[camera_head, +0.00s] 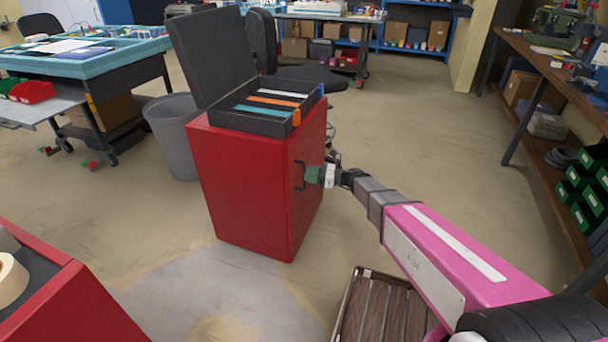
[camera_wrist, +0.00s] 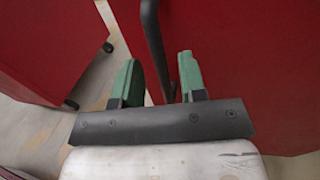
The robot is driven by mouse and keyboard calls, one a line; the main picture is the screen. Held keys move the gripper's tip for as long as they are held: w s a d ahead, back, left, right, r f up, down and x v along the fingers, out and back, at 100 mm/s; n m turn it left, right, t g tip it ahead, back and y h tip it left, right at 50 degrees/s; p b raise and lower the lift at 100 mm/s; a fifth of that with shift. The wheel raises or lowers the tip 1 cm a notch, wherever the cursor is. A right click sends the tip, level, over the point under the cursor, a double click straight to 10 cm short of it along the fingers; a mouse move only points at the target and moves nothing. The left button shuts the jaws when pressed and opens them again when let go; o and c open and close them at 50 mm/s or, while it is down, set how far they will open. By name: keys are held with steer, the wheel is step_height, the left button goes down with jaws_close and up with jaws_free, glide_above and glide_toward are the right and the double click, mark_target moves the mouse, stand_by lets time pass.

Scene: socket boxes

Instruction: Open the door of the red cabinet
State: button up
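The red cabinet (camera_head: 235,185) stands on the floor in the middle of the head view. The side facing my arm bears a dark bar handle (camera_head: 299,176). In the head view I see no clear gap at the door. My gripper (camera_head: 313,174) is at this handle. In the wrist view my gripper's green fingers (camera_wrist: 158,80) stand apart, one on each side of the black handle (camera_wrist: 153,45), with gaps visible beside it. The red door face (camera_wrist: 255,75) fills the right of the wrist view. The fingertips partly hide the handle in the head view.
An open black case (camera_head: 262,122) with coloured strips sits on the cabinet. A grey bin (camera_head: 174,135) stands to its left. Another red cabinet (camera_head: 75,310) is at the front left. A slatted wooden crate (camera_head: 375,310) lies below my arm. Floor right of the cabinet is clear.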

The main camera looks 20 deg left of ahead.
steer(key=shift+s+a, duration=0.15)
steer(key=shift+a, duration=0.55)
steer(key=shift+s+a, duration=0.15)
steer(key=shift+a, duration=0.55)
jaws_close()
